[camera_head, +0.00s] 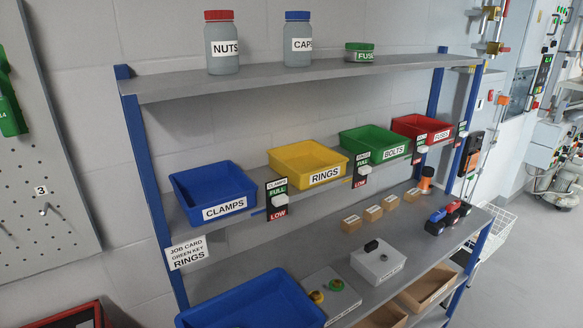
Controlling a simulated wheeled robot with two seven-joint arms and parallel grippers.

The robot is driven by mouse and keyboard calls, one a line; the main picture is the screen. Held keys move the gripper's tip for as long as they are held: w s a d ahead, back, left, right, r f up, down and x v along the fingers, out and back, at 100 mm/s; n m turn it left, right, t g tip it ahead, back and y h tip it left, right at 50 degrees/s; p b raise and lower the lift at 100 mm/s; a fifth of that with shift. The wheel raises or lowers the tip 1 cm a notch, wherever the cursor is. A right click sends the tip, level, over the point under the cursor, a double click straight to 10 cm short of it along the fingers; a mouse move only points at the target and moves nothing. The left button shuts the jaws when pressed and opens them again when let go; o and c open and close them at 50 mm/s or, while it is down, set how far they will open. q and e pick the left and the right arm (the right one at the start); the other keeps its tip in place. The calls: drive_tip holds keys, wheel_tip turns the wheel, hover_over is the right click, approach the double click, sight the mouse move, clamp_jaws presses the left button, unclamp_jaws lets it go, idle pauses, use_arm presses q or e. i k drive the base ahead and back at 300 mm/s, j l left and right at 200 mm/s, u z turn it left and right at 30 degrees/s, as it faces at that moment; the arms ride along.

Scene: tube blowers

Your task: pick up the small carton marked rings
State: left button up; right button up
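Several small brown cartons (373,214) stand in a slanting row on the lower shelf, right of the middle of the view. Each has a pale label on its front, too small to read, so I cannot tell which one is marked rings. A yellow bin (325,176) marked RINGS sits on the shelf above them. Neither of my grippers shows in this view.
Blue (224,207), green (394,152) and red (440,137) bins share the middle shelf. A grey box (377,262), a button panel (330,294) and a large blue bin (250,305) are at the front. Small vehicles (436,224) stand right of the cartons.

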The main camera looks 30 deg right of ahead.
sight(412, 195)
drive_tip(key=z, duration=1.8)
drive_tip(key=u, duration=0.4)
drive_tip(key=i+l+u, duration=0.1)
drive_tip(key=u, duration=0.3)
drive_tip(key=l+u, duration=0.2)
drive_tip(key=u, duration=0.2)
drive_tip(key=l+u, duration=0.15)
drive_tip(key=u, duration=0.25)
drive_tip(key=l+u, duration=0.2)
drive_tip(key=l, duration=0.3)
drive_tip(key=l+u, duration=0.25)
drive_tip(key=l, duration=0.25)
drive_tip(key=l+u, duration=0.2)
drive_tip(key=l, duration=0.3)
drive_tip(key=k+l+u, duration=0.2)
drive_tip(key=l, duration=0.25)
drive_tip(key=l+u, duration=0.2)
drive_tip(key=l, duration=0.3)
drive_tip(key=k+l+u, duration=0.25)
drive_tip(key=l, duration=0.15)
